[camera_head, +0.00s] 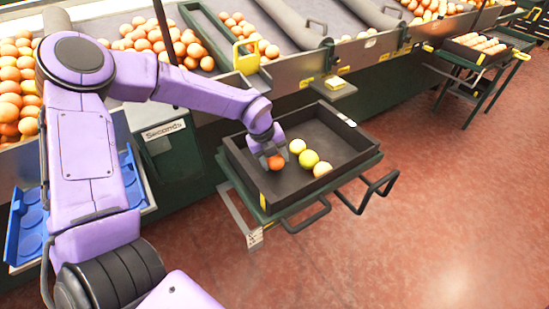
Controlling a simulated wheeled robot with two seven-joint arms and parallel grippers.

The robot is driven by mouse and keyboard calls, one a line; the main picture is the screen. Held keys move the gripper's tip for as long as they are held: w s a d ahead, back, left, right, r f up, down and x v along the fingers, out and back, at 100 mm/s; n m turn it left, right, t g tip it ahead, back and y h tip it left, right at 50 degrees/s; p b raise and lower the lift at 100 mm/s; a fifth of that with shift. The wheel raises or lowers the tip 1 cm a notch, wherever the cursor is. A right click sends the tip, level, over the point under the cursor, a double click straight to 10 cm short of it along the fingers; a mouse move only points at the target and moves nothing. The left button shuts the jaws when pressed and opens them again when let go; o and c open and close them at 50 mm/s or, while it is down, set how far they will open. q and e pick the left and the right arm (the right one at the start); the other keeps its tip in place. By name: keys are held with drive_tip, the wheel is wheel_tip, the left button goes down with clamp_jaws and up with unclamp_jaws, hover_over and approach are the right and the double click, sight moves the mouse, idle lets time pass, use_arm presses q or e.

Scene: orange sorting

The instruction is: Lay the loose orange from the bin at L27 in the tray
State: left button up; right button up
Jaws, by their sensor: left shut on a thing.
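A dark rectangular tray (345,122) rests on a green stand in the middle of the view. My left gripper (270,160) reaches down inside its left part and is shut on an orange (276,163). The orange is low between the fingers, and I cannot tell whether it touches the tray floor. To its right lie a pale yellow fruit (297,146), a yellow fruit (309,159) and a pale orange fruit (322,170), in a slanting row. No label L27 can be read. My right gripper is out of view.
A sorting line with many oranges (150,40) runs behind the tray. A bin marked "Seconds" (163,130) stands left of the tray, near blue cupped trays (30,225). Black handles (375,190) stick out in front of the stand.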

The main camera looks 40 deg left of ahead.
use_arm(q)
drive_tip(key=shift+f+b, duration=0.35)
drive_tip(key=shift+f, duration=0.15)
idle(0.3)
drive_tip(key=o, duration=1.4)
drive_tip(key=shift+s, duration=0.1)
drive_tip(key=shift+r, duration=0.1)
drive_tip(key=shift+r+p, duration=0.6)
drive_tip(key=shift+p, duration=0.05)
drive_tip(key=shift+r+p, duration=2.7)
drive_tip(key=shift+r, duration=0.6)
